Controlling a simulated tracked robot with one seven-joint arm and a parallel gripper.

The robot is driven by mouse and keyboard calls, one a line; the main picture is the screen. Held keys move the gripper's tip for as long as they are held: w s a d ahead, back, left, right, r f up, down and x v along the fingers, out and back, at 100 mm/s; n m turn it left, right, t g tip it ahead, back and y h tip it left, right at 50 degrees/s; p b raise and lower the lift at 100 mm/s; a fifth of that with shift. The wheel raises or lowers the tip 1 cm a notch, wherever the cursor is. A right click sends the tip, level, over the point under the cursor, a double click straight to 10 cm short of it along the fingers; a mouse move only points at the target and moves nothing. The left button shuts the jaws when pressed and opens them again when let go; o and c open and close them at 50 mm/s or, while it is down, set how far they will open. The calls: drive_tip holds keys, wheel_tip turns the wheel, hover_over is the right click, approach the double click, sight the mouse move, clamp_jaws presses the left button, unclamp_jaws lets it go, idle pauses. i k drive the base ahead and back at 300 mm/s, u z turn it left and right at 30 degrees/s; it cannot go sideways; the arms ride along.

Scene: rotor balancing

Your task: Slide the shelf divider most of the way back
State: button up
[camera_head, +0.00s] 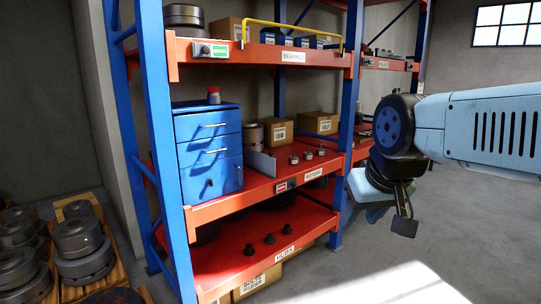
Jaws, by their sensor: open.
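The shelf divider appears to be the low grey upright plate (261,164) on the red middle shelf (240,200). It stands just right of the blue drawer cabinet (211,150), near the shelf's front part; its far end is hard to make out. My gripper (393,214) hangs at the right, in front of the rack and well apart from the divider. It is open and nothing shows in it. One dark finger shows clearly; the rest is partly hidden by my wrist.
Several small metal parts (307,156) stand right of the divider, with cardboard boxes (278,131) behind. A blue upright (349,95) stands between my gripper and the divider. A yellow rail (293,25) fronts the upper shelf. The floor (345,265) before the rack is clear.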

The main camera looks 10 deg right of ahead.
sight(265, 165)
drive_tip(key=k, duration=0.5)
drive_tip(key=u, duration=0.05)
drive_tip(key=i, duration=1)
drive_tip(key=u, duration=2.5)
